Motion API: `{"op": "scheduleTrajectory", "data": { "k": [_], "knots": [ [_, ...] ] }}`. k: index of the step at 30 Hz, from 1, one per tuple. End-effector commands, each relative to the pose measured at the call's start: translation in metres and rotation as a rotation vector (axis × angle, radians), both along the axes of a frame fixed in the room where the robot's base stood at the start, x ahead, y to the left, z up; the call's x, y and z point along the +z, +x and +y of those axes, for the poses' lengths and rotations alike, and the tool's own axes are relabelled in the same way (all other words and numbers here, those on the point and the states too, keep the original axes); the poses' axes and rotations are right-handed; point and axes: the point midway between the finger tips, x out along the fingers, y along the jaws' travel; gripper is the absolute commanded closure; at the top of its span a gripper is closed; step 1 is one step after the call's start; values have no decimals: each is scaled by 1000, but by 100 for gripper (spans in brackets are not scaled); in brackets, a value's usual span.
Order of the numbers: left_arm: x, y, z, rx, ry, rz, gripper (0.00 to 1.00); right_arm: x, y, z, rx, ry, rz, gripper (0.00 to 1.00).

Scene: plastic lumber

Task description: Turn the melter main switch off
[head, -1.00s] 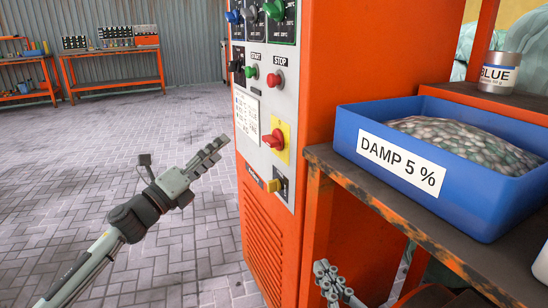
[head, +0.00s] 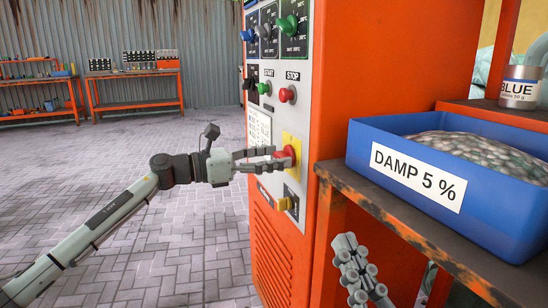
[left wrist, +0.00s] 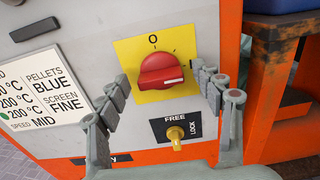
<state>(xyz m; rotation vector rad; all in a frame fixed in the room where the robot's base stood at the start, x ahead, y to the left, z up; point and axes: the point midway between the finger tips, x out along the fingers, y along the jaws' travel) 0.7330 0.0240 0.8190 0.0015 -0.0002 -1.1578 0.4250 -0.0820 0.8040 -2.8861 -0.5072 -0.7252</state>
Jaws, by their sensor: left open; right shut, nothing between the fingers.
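The melter main switch (left wrist: 162,70) is a red rotary knob on a yellow plate (left wrist: 125,52) with an O at its top. The knob's white mark points right, away from the O. In the head view the red knob (head: 290,153) is partly hidden by my left gripper (head: 272,157). In the left wrist view my open left gripper (left wrist: 161,80) has one finger on either side of the knob. I cannot tell whether they touch it. My right gripper (head: 345,246) is shut and empty, low beside the bench.
Below the switch is a yellow knob (left wrist: 175,134) marked FREE and LOCK. Green START (head: 264,88) and red STOP (head: 288,94) buttons sit above. A blue bin (head: 400,205) stands on the bench at right. The floor at left is clear.

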Motion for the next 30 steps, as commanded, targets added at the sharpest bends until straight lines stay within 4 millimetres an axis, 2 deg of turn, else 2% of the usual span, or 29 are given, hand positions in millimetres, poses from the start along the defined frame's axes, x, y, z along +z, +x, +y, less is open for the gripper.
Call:
{"op": "scheduleTrajectory", "data": {
  "k": [8,21,28,30],
  "knots": [
    [0,1,-3,0,0,1,33,0,0,0,0,0,1,100],
    [0,1,-2,0,0,1,83,0,0,0,0,0,1,100],
    [1,1,-2,0,-10,22,83,0,1,1,1,-5,14,100],
    [1,1,-2,0,-17,39,83,-6,2,2,5,-20,55,100]
  ]
}}
